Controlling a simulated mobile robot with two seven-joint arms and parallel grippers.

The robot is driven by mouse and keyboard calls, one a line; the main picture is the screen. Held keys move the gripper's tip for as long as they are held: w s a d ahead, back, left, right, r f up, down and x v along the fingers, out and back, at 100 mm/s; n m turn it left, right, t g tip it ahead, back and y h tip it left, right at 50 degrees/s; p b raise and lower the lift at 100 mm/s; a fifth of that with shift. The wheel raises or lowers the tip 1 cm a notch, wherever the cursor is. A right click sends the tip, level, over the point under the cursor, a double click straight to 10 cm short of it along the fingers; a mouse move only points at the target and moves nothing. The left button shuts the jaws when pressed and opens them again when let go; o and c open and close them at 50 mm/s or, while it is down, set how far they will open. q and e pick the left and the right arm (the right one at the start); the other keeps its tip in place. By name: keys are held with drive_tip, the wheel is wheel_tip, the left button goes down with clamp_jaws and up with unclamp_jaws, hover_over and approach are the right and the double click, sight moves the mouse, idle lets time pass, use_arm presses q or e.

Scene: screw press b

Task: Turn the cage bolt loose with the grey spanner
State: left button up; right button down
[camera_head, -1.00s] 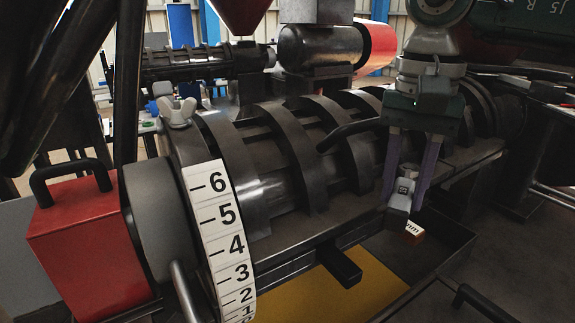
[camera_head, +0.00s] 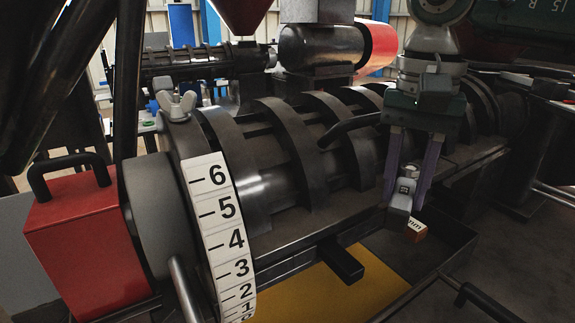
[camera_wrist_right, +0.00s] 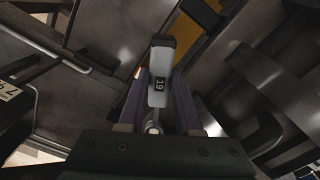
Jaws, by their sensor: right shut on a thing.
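My right gripper (camera_head: 407,190) points down at the front side of the black ribbed press cage (camera_head: 285,165). Its two purple fingers are shut on the grey spanner (camera_head: 401,199), which sits between them and slants downward. In the right wrist view the spanner (camera_wrist_right: 161,72) shows a dark label reading 19 and its handle end points away from the palm. A pale rounded part lies at its near end, between the fingers. I cannot make out the cage bolt or whether the spanner is seated on it. My left gripper is out of view.
A white number scale (camera_head: 222,220) curves round the cage's left end, beside a red box with a handle (camera_head: 80,245). A black bar (camera_head: 341,262) juts out in front. A small orange-and-white block (camera_head: 416,230) sits below the spanner. A curved black handle (camera_head: 348,129) is left of my gripper.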

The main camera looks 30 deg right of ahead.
drive_tip(key=shift+s+d+n+b, duration=0.65)
drive_tip(key=shift+s+d+n, duration=0.65)
drive_tip(key=shift+n, duration=0.4)
drive_tip(key=shift+a, duration=0.1)
drive_tip(key=shift+s, duration=0.1)
drive_tip(key=shift+s+d+n+b, duration=0.45)
drive_tip(key=shift+d+n, duration=0.35)
drive_tip(key=shift+n, duration=0.05)
drive_tip(key=shift+s+d+n+b, duration=0.4)
drive_tip(key=shift+d+n, duration=0.35)
drive_tip(key=shift+n, duration=0.1)
